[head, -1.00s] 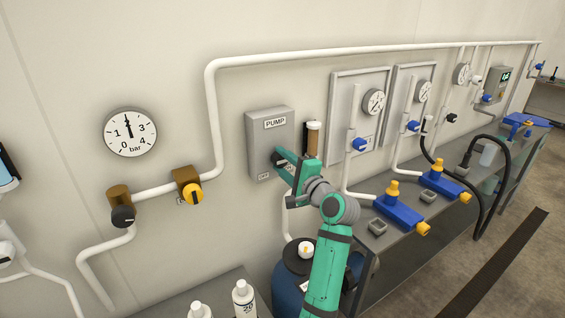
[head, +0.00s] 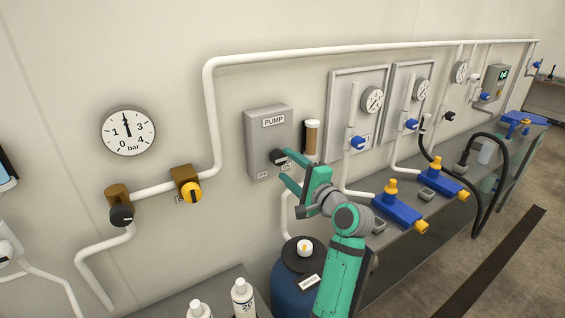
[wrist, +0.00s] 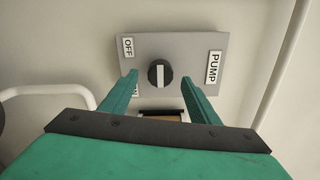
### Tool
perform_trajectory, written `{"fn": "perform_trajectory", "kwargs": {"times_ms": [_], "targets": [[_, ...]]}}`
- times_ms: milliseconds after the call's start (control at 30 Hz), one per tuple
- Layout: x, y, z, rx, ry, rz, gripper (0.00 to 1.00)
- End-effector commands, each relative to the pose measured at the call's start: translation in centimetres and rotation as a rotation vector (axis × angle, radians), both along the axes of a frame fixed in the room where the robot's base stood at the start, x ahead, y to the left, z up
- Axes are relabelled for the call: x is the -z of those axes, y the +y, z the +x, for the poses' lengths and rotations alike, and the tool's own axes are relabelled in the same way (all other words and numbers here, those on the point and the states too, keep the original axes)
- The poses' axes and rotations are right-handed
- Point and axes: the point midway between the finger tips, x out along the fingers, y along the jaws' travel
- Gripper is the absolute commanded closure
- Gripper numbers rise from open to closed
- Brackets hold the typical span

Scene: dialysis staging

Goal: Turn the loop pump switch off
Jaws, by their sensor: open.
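The grey pump box (head: 255,150) is on the wall, with a PUMP label at its top. Its round black switch knob (head: 277,156) also shows in the wrist view (wrist: 160,73), with a white mark running up and down there. I cannot tell which end of the mark is the pointer. The OFF label (wrist: 128,47) is clear; the ON label (wrist: 137,91) is partly hidden by a finger. My green gripper (head: 290,169) is open and empty in front of the box, apart from the knob. In the wrist view the knob shows between its fingers.
A white pipe (head: 210,110) runs around the box. A brown-filled cylinder (head: 312,137) is close on its right. A blue drum (head: 297,290) stands below. A bench with blue and yellow fittings (head: 397,211) is at the right.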

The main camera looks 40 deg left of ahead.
Motion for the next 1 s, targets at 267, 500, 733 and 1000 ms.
{"fn": "perform_trajectory", "kwargs": {"times_ms": [267, 500, 733, 1000], "targets": [[0.0, -4.3, -1.8, 0.000, 0.001, 0.000, 0.44], [0.0, -5.6, -2.3, 0.000, 0.001, 0.000, 0.44], [0.0, -5.6, -2.4, -0.001, 0.001, 0.000, 0.44], [0.1, -5.7, -2.3, 0.001, 0.001, 0.000, 0.44]]}}
